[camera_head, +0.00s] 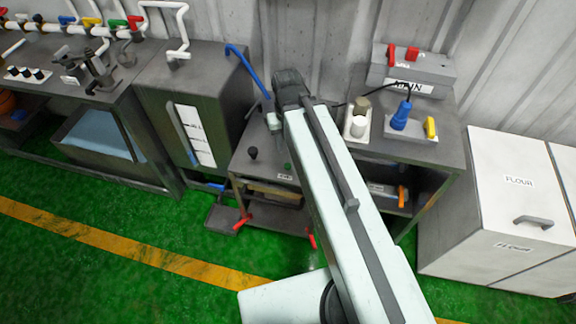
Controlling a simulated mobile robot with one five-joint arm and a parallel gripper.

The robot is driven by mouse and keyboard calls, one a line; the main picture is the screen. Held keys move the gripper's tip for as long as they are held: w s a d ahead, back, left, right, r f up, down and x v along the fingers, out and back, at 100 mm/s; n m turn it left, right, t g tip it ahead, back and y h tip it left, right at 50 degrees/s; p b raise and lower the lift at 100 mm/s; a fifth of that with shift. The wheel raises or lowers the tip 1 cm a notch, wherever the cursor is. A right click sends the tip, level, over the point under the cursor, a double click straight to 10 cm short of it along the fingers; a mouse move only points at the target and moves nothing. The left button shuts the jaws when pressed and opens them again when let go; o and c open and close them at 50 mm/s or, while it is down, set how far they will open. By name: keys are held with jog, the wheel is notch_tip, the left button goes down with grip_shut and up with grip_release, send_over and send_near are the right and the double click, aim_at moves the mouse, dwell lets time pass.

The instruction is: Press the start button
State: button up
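A small green button (287,167) sits on the front of the grey workbench in the middle, just left of my arm, above a small white label (285,177) too small to read. I cannot tell for sure that it is the start button. My arm reaches from the lower right up over this bench. Its dark end, my gripper (288,85), is at the back of the bench near the wall, beyond the green button and apart from it in the picture. The fingers cannot be made out, and my arm hides part of the bench.
A black knob (252,153) stands left of the green button. A blue bent lever (240,60) rises behind it. Right of my arm are a socket block with a blue plug (402,115) and a grey box (420,72) with red switches. White flour bins (500,210) stand right. Green floor is clear at left.

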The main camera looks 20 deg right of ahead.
grip_shut()
dwell(1.4)
